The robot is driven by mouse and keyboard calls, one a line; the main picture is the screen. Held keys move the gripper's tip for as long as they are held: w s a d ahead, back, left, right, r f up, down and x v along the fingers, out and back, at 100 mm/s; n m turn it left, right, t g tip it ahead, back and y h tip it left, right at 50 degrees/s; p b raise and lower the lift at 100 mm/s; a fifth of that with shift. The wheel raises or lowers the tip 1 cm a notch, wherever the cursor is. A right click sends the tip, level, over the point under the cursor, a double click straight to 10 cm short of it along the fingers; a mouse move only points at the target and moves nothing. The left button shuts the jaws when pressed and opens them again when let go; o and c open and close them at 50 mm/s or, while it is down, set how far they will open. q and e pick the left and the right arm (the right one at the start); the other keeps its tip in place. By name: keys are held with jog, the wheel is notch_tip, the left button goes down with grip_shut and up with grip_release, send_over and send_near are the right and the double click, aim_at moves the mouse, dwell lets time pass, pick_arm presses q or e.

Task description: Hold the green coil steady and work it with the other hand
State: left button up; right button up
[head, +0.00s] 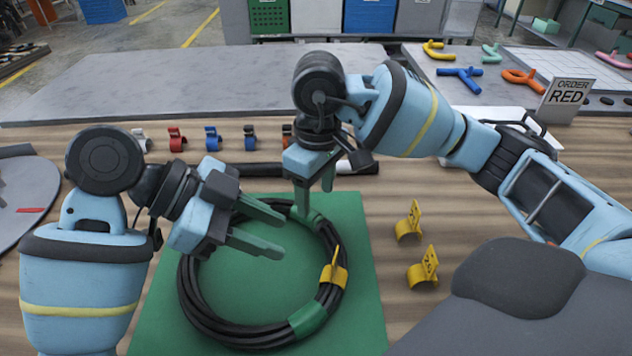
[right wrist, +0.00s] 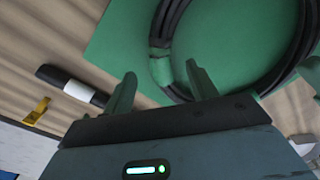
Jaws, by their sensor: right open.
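The coil (head: 240,334) is a ring of black hose lying on a green mat (head: 255,285). It has one green band (head: 308,318) at the near right and another (head: 310,216) at the far side. A yellow clip tag (head: 334,270) sits on its right side. My left gripper (head: 282,232) is open, its fingers over the coil's far left part, apparently above it. My right gripper (head: 315,182) is open, pointing down near the far band. In the right wrist view the far band (right wrist: 161,68) shows beyond my right gripper's parted fingers (right wrist: 160,78); contact cannot be told.
Two yellow clips (head: 409,222) lie right of the mat. Several coloured clips (head: 213,138) stand in a row behind it, near a dark rod (head: 250,169). A sign (head: 567,95) reads "ORDER RED". Coloured hose pieces (head: 460,76) lie at the back right.

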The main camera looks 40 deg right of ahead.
aim_at(315, 214)
jog(key=shift+f, duration=3.15)
jog(key=shift+s+a, duration=0.1)
grip_shut()
grip_release()
notch_tip(315, 214, up, 12)
jog(key=shift+d, duration=0.25)
